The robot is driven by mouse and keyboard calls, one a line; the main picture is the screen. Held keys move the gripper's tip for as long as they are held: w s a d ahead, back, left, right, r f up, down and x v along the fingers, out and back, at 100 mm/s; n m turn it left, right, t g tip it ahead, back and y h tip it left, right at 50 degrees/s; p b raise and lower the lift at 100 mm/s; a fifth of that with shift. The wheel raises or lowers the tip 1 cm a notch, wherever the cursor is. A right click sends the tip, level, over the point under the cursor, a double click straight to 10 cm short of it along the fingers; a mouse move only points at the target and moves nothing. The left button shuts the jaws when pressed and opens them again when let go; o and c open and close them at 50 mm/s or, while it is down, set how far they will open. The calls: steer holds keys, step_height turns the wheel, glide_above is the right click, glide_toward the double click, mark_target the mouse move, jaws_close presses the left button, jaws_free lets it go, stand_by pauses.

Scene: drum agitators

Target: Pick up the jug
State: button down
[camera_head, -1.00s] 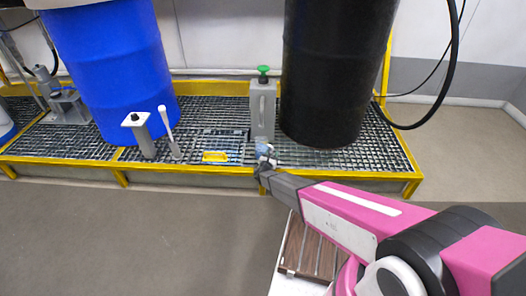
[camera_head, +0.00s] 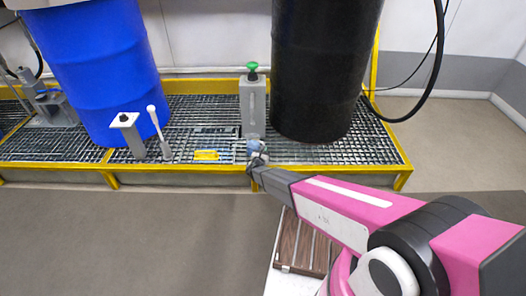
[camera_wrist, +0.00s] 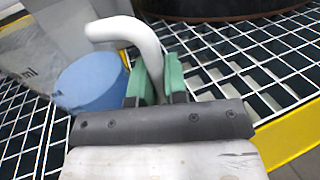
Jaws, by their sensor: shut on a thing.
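The jug (camera_wrist: 42,55) is pale grey with measuring marks, a blue round lid (camera_wrist: 92,82) and a white curved handle (camera_wrist: 128,30) in the wrist view. My gripper (camera_wrist: 157,80) has its green fingers on both sides of the handle, shut on it. In the head view the jug is small and mostly hidden behind my gripper (camera_head: 257,160); a bit of its blue lid (camera_head: 254,146) shows near the platform's front edge. I cannot tell whether the jug touches the grating.
A metal grating with a yellow frame (camera_head: 180,166) carries a blue drum (camera_head: 95,75) and a black drum (camera_head: 320,75). A grey post with a green knob (camera_head: 253,70) stands right behind the jug. A lever (camera_head: 158,130) and yellow piece (camera_head: 206,155) are left. The floor in front is open.

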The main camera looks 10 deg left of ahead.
mark_target(251, 143)
steer(key=shift+r, duration=1.3)
steer(key=s+a+r, duration=0.2)
steer(key=a+r, duration=0.1)
steer(key=s+a+r, duration=0.3)
steer(key=shift+s, duration=0.2)
step_height(251, 143, up, 8)
steer(key=s+a, duration=0.2)
steer(key=shift+s+a, duration=0.15)
steer(key=shift+a, duration=0.15)
